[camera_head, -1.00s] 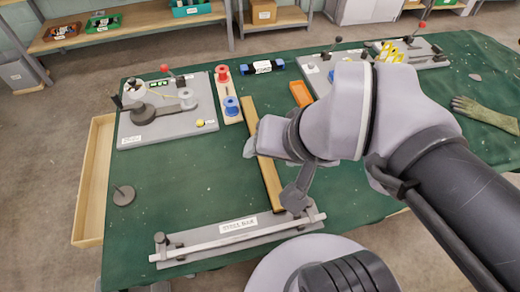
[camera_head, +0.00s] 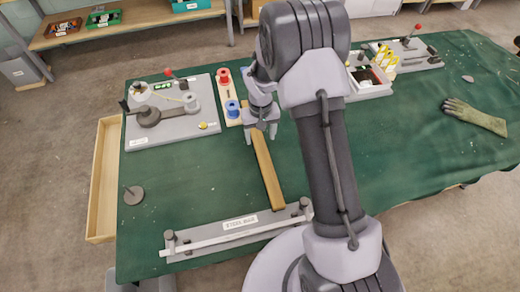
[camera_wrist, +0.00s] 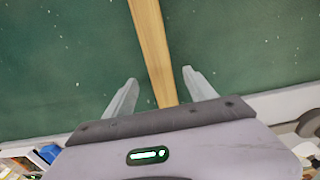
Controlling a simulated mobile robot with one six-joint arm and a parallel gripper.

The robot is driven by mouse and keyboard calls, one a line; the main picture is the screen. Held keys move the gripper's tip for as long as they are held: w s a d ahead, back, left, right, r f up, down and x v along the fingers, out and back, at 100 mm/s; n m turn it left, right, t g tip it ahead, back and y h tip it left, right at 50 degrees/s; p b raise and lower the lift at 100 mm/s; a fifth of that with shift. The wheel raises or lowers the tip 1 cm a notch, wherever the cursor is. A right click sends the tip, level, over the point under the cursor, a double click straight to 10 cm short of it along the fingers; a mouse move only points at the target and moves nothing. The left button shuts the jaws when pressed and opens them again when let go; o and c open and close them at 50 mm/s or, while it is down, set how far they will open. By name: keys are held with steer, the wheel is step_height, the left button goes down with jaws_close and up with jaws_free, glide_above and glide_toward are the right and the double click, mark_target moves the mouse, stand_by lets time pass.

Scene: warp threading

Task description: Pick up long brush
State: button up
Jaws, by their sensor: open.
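A long, narrow wooden bar (camera_head: 268,172) lies on the green cloth in the middle of the table; it is the only thing that fits the long brush, though no bristles show. Its near end is by the grey bar holder. My gripper (camera_head: 260,135) is open over the bar's far part, jaws pointing down. In the wrist view, the bar (camera_wrist: 150,40) runs between the two open fingers (camera_wrist: 160,80), apart from both. I cannot tell how high the fingers are above the bar.
A grey holder (camera_head: 225,240) with a white rod lies at the near edge. A grey fixture (camera_head: 180,128) stands at left, beside a board with red and blue spools (camera_head: 232,108). A green glove (camera_head: 475,117) lies at right. My arm covers part of the table's middle right.

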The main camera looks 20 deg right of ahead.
mark_target(260, 146)
step_height(260, 146, down, 7)
steer(key=shift+s+f+b, duration=0.15)
steer(key=shift+f+b, duration=0.05)
steer(key=shift+b, duration=0.85)
steer(key=shift+r, duration=0.1)
jaws_close()
